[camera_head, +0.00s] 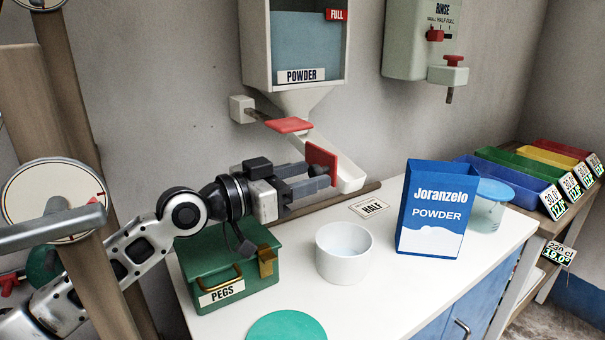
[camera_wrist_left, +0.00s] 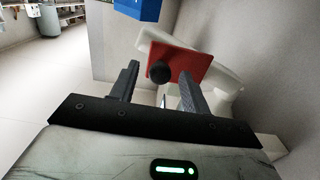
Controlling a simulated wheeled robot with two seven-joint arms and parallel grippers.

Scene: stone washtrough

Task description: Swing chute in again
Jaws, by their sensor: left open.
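The white chute (camera_head: 343,173) hangs below the powder dispenser (camera_head: 307,50) on the wall and slants down to the right. A red plate (camera_head: 321,165) is on its side, and in the left wrist view this plate (camera_wrist_left: 188,62) carries a dark round knob (camera_wrist_left: 160,72). My left gripper (camera_head: 318,178) is open at the plate. In the wrist view its two fingers (camera_wrist_left: 155,90) stand on either side of the knob, which shows between and beyond their tips. Whether a finger touches it I cannot tell. My right gripper is not in view.
On the white counter stand a white tub (camera_head: 343,262), a blue powder box (camera_head: 433,230), a green PEGS box (camera_head: 222,290) under my left arm, and a HALF card (camera_head: 369,207). Coloured trays (camera_head: 515,178) are at right. Wooden posts with dials (camera_head: 58,198) are at left.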

